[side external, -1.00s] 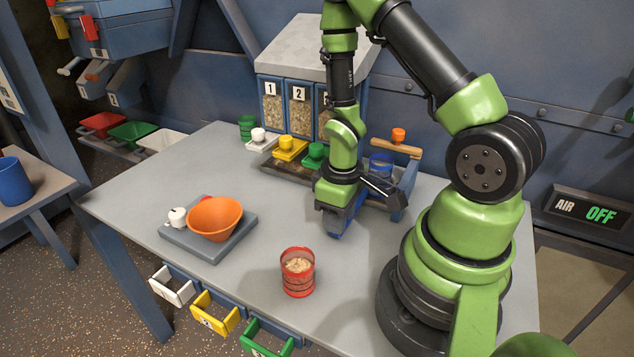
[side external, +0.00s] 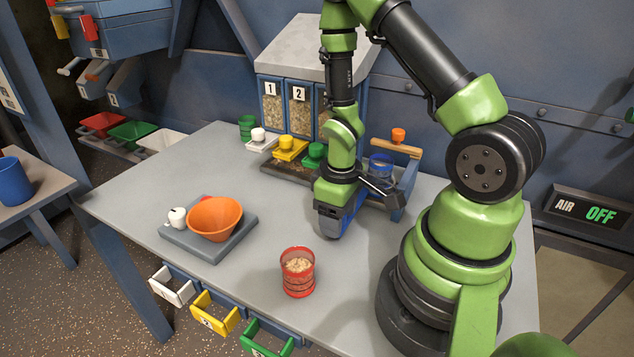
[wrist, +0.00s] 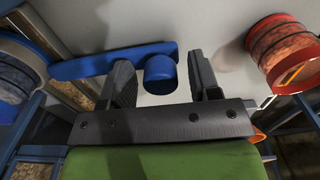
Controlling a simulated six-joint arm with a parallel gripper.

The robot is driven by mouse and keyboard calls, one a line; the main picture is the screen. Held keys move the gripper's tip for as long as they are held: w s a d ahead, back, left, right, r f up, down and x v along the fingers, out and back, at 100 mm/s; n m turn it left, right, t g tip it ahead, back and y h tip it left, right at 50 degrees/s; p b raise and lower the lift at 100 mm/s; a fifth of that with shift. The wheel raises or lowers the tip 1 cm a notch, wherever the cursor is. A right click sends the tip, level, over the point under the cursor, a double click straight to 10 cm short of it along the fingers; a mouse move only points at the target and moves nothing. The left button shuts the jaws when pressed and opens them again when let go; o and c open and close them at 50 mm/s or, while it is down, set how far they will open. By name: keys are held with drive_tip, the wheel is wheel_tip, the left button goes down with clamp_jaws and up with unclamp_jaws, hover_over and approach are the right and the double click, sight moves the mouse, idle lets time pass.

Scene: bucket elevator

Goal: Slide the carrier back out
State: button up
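A flat blue bar (wrist: 115,62) with a round blue knob (wrist: 160,76) at its end, which looks like the carrier, shows in the wrist view. The knob lies between the two fingers of my gripper (wrist: 164,82), with a visible gap on each side. My gripper is open and not touching the knob. In the side view my gripper (side external: 333,230) is low over the table, in front of the blue frame (side external: 402,192), and hides most of the bar. A clear jar with a blue rim (side external: 381,166) stands at that frame, partly hidden by my wrist.
A red jar of grain (side external: 298,273) stands on the table in front of my gripper. An orange bowl (side external: 214,218) sits on a grey scale to the left. Numbered grain bins (side external: 298,107) with coloured knobs stand behind.

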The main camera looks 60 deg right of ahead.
wheel_tip(320, 180, up, 12)
idle(1.1)
drive_tip(key=s+a+r+m+t+y, duration=0.1)
drive_tip(key=s+a+r+m+t, duration=0.1)
drive_tip(key=a+r, duration=0.3)
drive_tip(key=s+a+r+m+t+y, duration=0.1)
drive_tip(key=a+r+t, duration=0.4)
drive_tip(key=r, duration=0.5)
drive_tip(key=shift+s+r+m, duration=0.4)
drive_tip(key=shift+s+m, duration=0.1)
drive_tip(key=shift+s, duration=0.65)
